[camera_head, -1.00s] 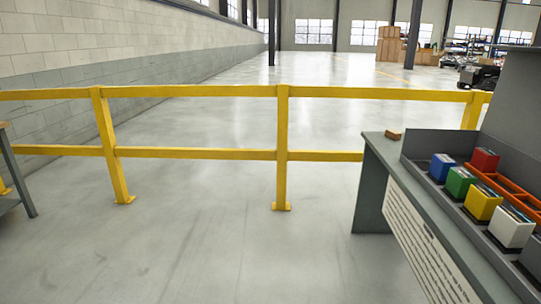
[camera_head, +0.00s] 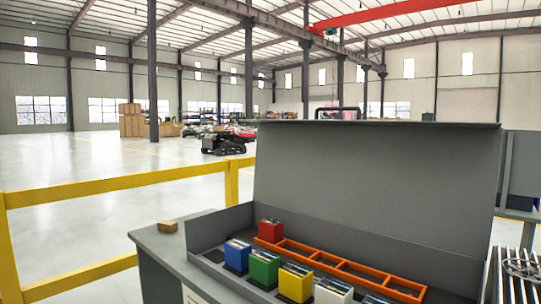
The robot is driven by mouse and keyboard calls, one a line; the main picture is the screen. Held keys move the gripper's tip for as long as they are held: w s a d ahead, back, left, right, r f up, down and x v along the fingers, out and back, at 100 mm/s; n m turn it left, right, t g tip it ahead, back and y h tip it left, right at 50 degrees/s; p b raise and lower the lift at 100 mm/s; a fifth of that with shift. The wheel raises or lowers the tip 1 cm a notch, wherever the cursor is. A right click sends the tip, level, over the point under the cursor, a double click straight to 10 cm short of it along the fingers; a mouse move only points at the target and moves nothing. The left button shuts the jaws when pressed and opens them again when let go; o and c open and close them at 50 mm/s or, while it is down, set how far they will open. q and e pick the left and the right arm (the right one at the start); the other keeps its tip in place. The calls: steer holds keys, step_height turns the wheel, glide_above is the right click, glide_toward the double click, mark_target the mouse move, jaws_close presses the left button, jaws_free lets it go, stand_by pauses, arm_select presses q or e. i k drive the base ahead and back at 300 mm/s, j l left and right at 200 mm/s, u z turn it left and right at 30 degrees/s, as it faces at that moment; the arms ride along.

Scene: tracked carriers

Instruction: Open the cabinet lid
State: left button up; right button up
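The grey cabinet lid (camera_head: 375,180) stands raised at the back of the cabinet (camera_head: 207,228), leaning slightly back. A black handle (camera_head: 338,112) shows above its top edge. The cabinet's inside is exposed from above. It holds blue (camera_head: 238,256), green (camera_head: 264,269), yellow (camera_head: 295,284) and white (camera_head: 332,291) boxes in a row. A red box (camera_head: 270,231) sits behind them, beside an orange divided tray (camera_head: 342,269). Neither of my grippers is in view.
The cabinet stands on a grey bench (camera_head: 160,240) with a small brown block (camera_head: 167,226) on its left part. A yellow railing (camera_head: 120,184) runs at the left. A roller conveyor (camera_head: 510,275) is at the right. Open floor lies beyond the railing.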

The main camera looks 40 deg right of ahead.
mark_target(434, 184)
steer(key=i+z, duration=0.5)
steer(key=i+j+z, duration=0.15)
steer(key=i+z, duration=0.15)
steer(key=z, duration=1.7)
